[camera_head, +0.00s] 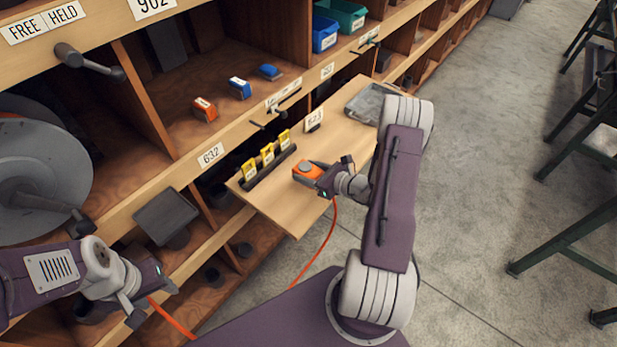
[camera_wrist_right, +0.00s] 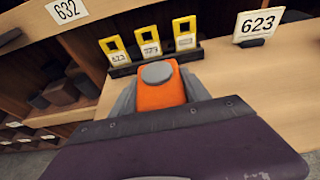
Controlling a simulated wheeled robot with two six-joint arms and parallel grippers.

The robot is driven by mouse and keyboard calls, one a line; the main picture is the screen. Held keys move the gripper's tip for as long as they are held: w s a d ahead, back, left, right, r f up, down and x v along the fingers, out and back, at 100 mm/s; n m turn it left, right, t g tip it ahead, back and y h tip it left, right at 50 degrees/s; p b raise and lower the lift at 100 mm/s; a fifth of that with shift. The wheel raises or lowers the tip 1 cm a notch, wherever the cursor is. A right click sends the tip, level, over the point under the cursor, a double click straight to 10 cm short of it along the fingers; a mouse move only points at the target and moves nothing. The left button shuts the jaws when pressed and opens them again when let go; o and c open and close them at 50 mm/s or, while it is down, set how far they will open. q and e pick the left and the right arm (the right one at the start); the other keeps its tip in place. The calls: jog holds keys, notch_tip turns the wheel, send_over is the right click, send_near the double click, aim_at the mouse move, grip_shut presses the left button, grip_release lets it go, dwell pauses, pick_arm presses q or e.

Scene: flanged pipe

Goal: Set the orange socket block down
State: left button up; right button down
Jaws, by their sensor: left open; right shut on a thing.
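The orange socket block (camera_head: 306,171) has a round grey disc on its top. It is over the pull-out wooden board; I cannot tell whether it touches it. My right gripper (camera_head: 311,173) is shut on the block, with a finger on each side, as the right wrist view shows the block (camera_wrist_right: 159,92) between the grey fingers. An orange cord (camera_head: 328,240) hangs down below the board near the right gripper. My left gripper (camera_head: 153,297) is open and empty at the lower left, in front of the lower shelves.
The wooden board (camera_head: 345,150) carries a black rack (camera_head: 268,168) with three yellow tags, a 623 card (camera_head: 314,119) and a grey tray (camera_head: 368,103). Small orange and blue blocks sit on the shelf above.

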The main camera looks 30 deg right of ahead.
jog(key=shift+d+f, duration=0.1)
jog(key=shift+f, duration=2.05)
jog(key=c, duration=0.5)
grip_release()
